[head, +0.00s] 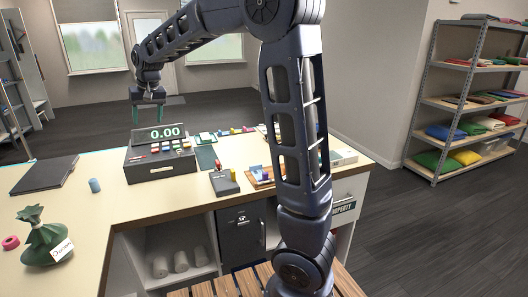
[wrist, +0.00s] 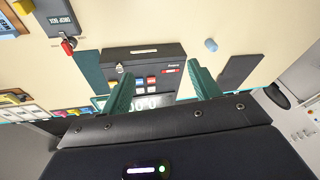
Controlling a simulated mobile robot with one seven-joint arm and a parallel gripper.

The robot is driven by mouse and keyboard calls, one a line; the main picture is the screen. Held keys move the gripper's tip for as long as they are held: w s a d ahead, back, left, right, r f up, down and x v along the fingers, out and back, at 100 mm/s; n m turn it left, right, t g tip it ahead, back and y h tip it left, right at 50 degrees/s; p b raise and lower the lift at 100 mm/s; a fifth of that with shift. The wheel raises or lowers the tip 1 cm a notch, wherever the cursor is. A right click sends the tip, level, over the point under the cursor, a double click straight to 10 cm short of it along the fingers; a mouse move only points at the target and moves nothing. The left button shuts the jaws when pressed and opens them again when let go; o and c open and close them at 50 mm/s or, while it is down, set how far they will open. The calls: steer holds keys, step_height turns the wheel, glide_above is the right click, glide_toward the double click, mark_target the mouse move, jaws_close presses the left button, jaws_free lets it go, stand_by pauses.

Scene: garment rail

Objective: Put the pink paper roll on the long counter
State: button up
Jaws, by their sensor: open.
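A small pink-red ring-shaped roll (head: 11,242) lies on the counter at the left edge of the head view; I cannot tell whether it is paper. The pale wooden counter (head: 135,208) runs across the head view and turns toward me at the left. Several whitish rolls (head: 181,262) lie in an open shelf under it; none looks clearly pink. My gripper (head: 148,116) is open and empty, its green fingers pointing down above the far side of the cash register (head: 160,163). In the wrist view, the register (wrist: 145,62) shows between the fingers (wrist: 161,72).
A green tied sack (head: 45,243) stands near the pink ring. A blue cylinder (head: 95,185) and dark folder (head: 45,174) lie left of the register. A drop box (head: 224,182) and small items crowd its right. The counter's front middle is bare. A garment shelf (head: 470,105) stands right.

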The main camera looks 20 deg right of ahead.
steer(key=s+d+r+m+t, duration=0.1)
steer(key=s+d, duration=0.5)
steer(key=d, duration=0.4)
steer(key=s+d+r, duration=0.1)
steer(key=s+d, duration=0.5)
steer(key=d, duration=0.4)
steer(key=s+d+f, duration=0.2)
steer(key=s+d, duration=0.2)
steer(key=s, duration=0.2)
steer(key=s+d+f+m+h, duration=0.1)
steer(key=s+d+f, duration=0.2)
steer(key=s, duration=0.3)
steer(key=s+d+f+t+h, duration=0.1)
steer(key=s+d+f, duration=0.1)
steer(key=s+d, duration=0.3)
steer(key=shift+s+d+f+m, duration=0.3)
steer(key=shift+s+f+m, duration=0.1)
steer(key=shift+s, duration=0.25)
